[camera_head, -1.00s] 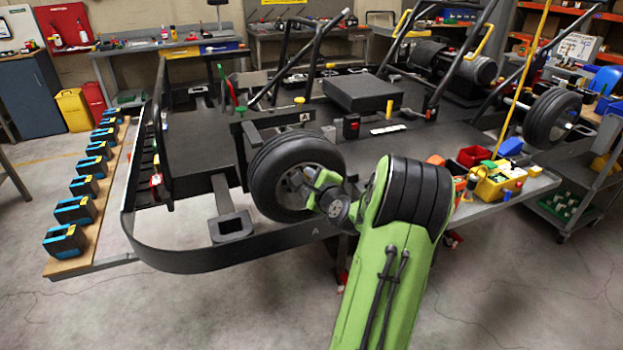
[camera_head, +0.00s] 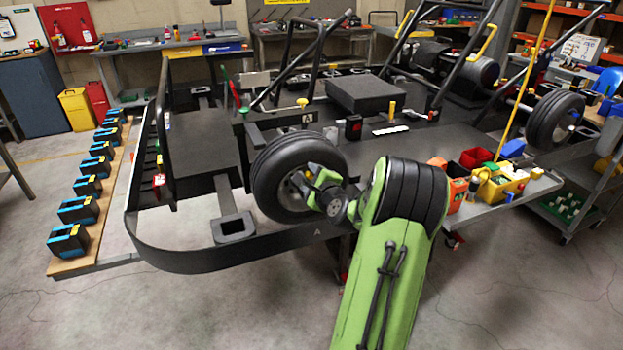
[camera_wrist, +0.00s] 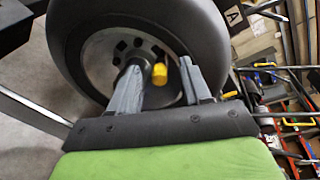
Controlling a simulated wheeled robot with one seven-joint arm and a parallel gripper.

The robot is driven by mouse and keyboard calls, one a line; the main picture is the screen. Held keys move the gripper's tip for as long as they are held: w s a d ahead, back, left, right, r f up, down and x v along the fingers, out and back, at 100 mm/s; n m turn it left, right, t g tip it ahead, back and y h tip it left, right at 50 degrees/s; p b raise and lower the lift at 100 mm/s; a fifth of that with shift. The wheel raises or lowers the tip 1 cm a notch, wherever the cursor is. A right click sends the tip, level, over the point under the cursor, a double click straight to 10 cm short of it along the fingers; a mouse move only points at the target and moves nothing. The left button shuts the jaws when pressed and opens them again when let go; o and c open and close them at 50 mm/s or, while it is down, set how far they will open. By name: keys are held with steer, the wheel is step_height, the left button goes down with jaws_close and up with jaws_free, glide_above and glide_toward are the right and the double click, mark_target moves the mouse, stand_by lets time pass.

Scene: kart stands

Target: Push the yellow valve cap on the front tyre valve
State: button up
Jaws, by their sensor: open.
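The front tyre (camera_head: 268,180) is black with a grey rim and is mounted at the near side of the kart frame. It also fills the top of the wrist view (camera_wrist: 65,50). The yellow valve cap (camera_wrist: 159,74) shows in the wrist view in front of the wheel rim, between my two grey fingers. My gripper (camera_wrist: 158,72) is open, its fingers spread on either side of the cap and pointing at the wheel. I cannot tell whether a finger touches the cap. In the head view my gripper (camera_head: 306,180) is at the wheel's face, and the cap is hidden there.
A grey side tray (camera_head: 515,188) with coloured bins stands to the right of my arm. A wooden board (camera_head: 72,262) with several black-and-blue boxes lies at the left. The kart's black bumper bar (camera_head: 200,260) curves below the wheel. The floor in front is clear.

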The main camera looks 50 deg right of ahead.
steer(key=v, duration=1.5)
steer(key=shift+s+a+b, duration=0.25)
steer(key=shift+s+b, duration=0.05)
steer(key=shift+r, duration=0.1)
